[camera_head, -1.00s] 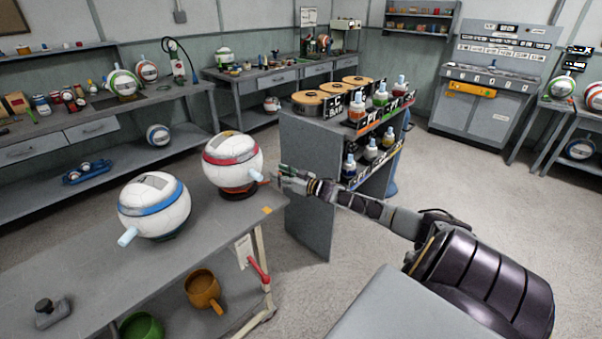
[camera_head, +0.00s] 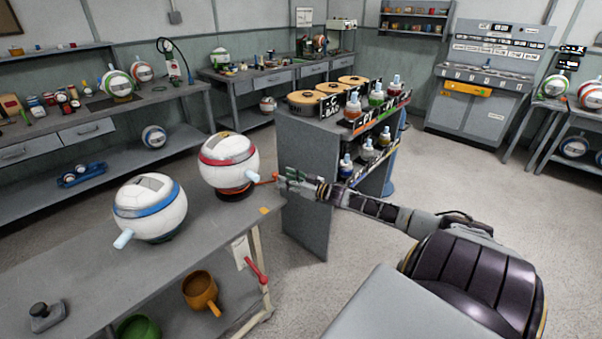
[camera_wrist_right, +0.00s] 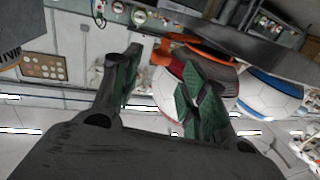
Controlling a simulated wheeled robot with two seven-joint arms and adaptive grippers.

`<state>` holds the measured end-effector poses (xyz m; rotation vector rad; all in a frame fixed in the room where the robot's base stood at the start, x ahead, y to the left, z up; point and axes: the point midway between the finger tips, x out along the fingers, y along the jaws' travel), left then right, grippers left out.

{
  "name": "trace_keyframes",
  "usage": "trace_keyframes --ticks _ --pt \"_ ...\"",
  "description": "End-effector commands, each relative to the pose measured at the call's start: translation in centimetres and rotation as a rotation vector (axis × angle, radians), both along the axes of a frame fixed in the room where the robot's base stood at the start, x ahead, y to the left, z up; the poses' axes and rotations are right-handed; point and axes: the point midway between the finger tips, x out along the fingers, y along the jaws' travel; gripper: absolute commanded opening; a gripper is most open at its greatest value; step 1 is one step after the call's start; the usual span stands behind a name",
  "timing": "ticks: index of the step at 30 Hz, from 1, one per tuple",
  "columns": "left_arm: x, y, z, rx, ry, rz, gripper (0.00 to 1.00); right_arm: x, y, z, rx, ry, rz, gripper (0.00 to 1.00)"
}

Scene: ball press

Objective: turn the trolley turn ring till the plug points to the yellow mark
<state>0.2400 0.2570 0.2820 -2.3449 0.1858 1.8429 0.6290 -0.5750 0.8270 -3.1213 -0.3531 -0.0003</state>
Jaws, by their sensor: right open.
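The white ball with a red band (camera_head: 228,160) sits on a dark red turn ring (camera_head: 236,192) near the trolley's right end. Its pale blue plug (camera_head: 252,177) points to the right. The yellow mark (camera_head: 265,211) is on the trolley top (camera_head: 215,228), nearer the front edge. An orange handle (camera_head: 271,179) sticks out to the right beside the plug; it shows with the orange ring in the wrist view (camera_wrist_right: 160,52). My right gripper (camera_head: 284,178) is open just right of this handle. In the wrist view its fingers (camera_wrist_right: 160,75) are apart, near the handle.
A white ball with a blue band (camera_head: 150,207) stands left on the trolley. A grey cabinet (camera_head: 308,190) with bottles and orange-topped tins stands close behind my right gripper.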

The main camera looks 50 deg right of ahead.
Motion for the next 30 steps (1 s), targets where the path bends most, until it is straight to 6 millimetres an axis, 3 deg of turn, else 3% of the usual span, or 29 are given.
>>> trace_keyframes --ticks 30 --pt "0.0 0.0 0.0 0.000 0.000 0.000 0.40 -5.1 -1.2 -0.1 0.000 0.001 0.000 0.43"
